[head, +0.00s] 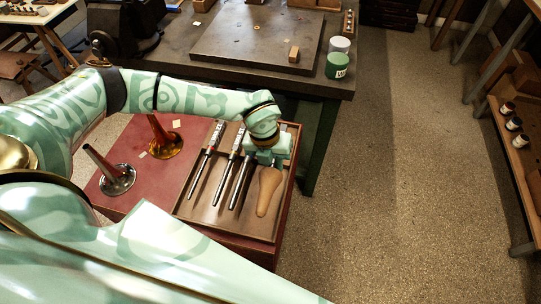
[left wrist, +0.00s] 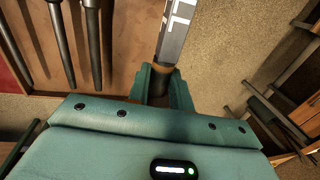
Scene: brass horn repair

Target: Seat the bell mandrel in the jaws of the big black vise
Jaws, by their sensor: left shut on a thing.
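The bell mandrel (head: 268,190), a tan flared body, lies along the right side of the tool tray in the head view. My left gripper (head: 267,162) reaches down over its upper end. In the left wrist view the gripper (left wrist: 162,87) is shut around a dark shank below a grey part with white lettering (left wrist: 178,30); this appears to be the mandrel's shank. The flared body is hidden there. I cannot tell whether the mandrel is clear of the tray floor. The big black vise (head: 118,30) stands at the upper left of the workbench, its jaws partly cut off. My right gripper is not in view.
The tray (head: 207,212) also holds several dark tapered rods (head: 243,183), left of the gripper. Two flared horn pieces (head: 110,170) (head: 164,138) stand on the red top. The workbench (head: 180,42) carries a board (head: 258,40), a small wooden block (head: 294,54) and a green jar (head: 337,66).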

